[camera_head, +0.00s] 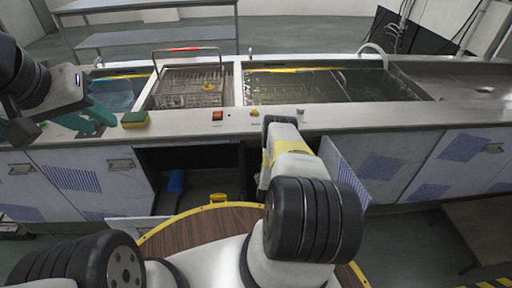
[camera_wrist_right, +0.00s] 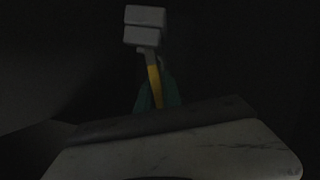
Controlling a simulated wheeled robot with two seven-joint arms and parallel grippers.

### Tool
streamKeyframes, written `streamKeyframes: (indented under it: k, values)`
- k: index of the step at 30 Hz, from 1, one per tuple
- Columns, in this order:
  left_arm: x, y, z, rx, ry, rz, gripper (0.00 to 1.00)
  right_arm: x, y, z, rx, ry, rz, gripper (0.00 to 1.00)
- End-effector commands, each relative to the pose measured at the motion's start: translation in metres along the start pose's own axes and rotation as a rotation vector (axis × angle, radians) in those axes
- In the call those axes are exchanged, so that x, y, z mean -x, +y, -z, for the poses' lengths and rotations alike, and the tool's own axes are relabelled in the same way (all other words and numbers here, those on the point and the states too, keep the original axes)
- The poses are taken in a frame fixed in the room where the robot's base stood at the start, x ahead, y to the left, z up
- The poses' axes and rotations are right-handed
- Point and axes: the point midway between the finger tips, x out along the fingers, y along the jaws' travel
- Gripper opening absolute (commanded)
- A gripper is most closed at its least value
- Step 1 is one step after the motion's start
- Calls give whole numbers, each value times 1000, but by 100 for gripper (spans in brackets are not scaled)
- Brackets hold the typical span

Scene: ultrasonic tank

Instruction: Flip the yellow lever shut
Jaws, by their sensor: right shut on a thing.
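The yellow lever (camera_wrist_right: 154,88) shows in the dark right wrist view as a short, nearly upright yellow bar under a grey block-like fitting (camera_wrist_right: 146,25). My right gripper (camera_wrist_right: 158,98) has its teal fingers shut on the lever's lower part. In the head view my right arm reaches down past the counter's front edge, and its gripper and the lever are hidden there. My left gripper (camera_head: 92,118) is at the left, over the counter near the left basin, with its teal fingers apart and nothing seen between them.
The steel counter (camera_head: 350,117) holds a basin with a wire basket (camera_head: 188,88) and a wider liquid-filled tank (camera_head: 330,87). A green-yellow sponge (camera_head: 134,119) lies beside my left gripper. Below is an open cabinet with a blue object (camera_head: 175,181); a cabinet door (camera_head: 343,172) stands right of my arm.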

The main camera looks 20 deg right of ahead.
Motion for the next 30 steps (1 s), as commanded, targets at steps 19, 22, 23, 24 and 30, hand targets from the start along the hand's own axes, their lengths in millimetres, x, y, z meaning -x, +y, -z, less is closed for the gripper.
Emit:
streamKeyframes:
  k: [19,22,23,24,30]
  values:
    - [0,0,0,0,0,0,32,0,-1,-1,1,-2,2,32]
    - [0,0,0,0,0,0,32,2,-1,-1,1,-2,2,32]
    - [0,0,0,0,0,0,32,4,-1,-1,1,-2,2,32]
    - [0,0,0,0,0,0,32,7,-1,-1,1,-4,3,32]
    - [0,0,0,0,0,0,32,38,-2,-1,2,-4,4,32]
